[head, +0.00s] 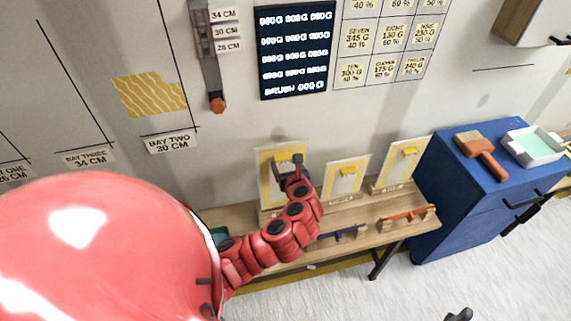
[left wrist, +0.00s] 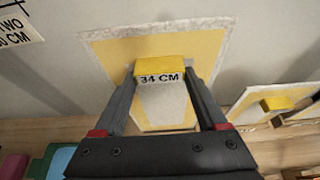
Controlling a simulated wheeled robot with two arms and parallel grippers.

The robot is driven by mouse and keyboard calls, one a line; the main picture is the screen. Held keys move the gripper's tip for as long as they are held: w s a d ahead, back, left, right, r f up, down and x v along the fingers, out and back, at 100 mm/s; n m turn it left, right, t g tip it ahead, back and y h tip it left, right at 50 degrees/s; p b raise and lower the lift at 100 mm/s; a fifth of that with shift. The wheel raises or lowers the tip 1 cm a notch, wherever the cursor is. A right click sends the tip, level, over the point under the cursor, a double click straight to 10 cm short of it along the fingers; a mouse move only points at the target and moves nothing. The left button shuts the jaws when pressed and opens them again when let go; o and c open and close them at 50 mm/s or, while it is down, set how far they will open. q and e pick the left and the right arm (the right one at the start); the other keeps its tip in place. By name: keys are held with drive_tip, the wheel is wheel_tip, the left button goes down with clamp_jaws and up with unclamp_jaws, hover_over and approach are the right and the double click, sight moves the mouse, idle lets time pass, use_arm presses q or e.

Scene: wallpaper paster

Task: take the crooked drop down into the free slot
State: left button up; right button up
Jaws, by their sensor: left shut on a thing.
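My left gripper (head: 289,163) is shut on the yellow tab (left wrist: 161,70) marked 34 CM, its fingers on either side of it. The tab is on the leftmost yellow-and-pale panel (head: 268,186), which stands at the back of the wooden bench. That panel also fills the middle of the left wrist view (left wrist: 210,50). A yellow wavy-patterned piece (head: 150,95) is on the wall above the BAY TWO label and looks tilted. I cannot make out a free slot. A dark shape at the bottom edge (head: 460,314) may be my right gripper.
Two more tabbed panels (head: 345,180) (head: 402,165) stand to the right on the wooden bench (head: 385,233). Purple and orange tools (head: 407,214) lie in front. A blue cabinet (head: 455,200) holds a brush (head: 483,152) and a white tray (head: 510,153).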

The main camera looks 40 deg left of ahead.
use_arm(q)
drive_tip(key=shift+f+b, duration=1.7)
drive_tip(key=shift+f, duration=1.05)
drive_tip(key=o, duration=1.4)
drive_tip(key=b, duration=0.3)
approach(283, 170)
drive_tip(key=f+v, duration=0.1)
drive_tip(key=v, duration=0.4)
drive_tip(key=p+v, duration=0.2)
drive_tip(key=v, duration=0.5)
drive_tip(key=shift+a+r, duration=0.2)
drive_tip(key=shift+r, duration=0.1)
